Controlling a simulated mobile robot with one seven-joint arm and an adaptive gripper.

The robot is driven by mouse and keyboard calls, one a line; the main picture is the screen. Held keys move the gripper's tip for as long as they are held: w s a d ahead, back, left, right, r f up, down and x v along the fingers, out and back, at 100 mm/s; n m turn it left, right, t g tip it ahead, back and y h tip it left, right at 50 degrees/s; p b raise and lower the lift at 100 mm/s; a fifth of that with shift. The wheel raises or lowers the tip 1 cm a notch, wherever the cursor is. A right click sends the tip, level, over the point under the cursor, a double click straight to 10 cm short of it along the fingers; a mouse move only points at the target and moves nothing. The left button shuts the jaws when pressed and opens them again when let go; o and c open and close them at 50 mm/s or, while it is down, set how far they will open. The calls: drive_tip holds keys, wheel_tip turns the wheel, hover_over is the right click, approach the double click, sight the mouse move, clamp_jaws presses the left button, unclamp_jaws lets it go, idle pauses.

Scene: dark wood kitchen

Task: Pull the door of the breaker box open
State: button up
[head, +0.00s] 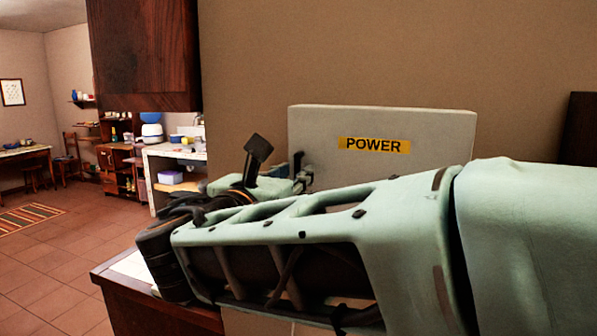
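The breaker box (420,132) is a pale grey box on the beige wall, with a yellow label (374,145) reading POWER on its front. Its front face looks flat and shut; my arm hides its lower part. My gripper (298,169) is partly hidden behind my mint-green arm. Its dark end parts show at the left edge of the box, close to it or touching; I cannot tell which. The finger opening is not clearly visible, and no handle can be made out.
A dark wood cabinet (145,50) hangs at the upper left. A wood counter (165,310) with a pale top lies below my wrist. A dark panel (581,130) stands right of the box. Open tiled floor (60,270) lies at the left.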

drive_tip(key=shift+w+d, duration=0.1)
drive_tip(key=shift+w, duration=0.15)
clamp_jaws()
idle(0.3)
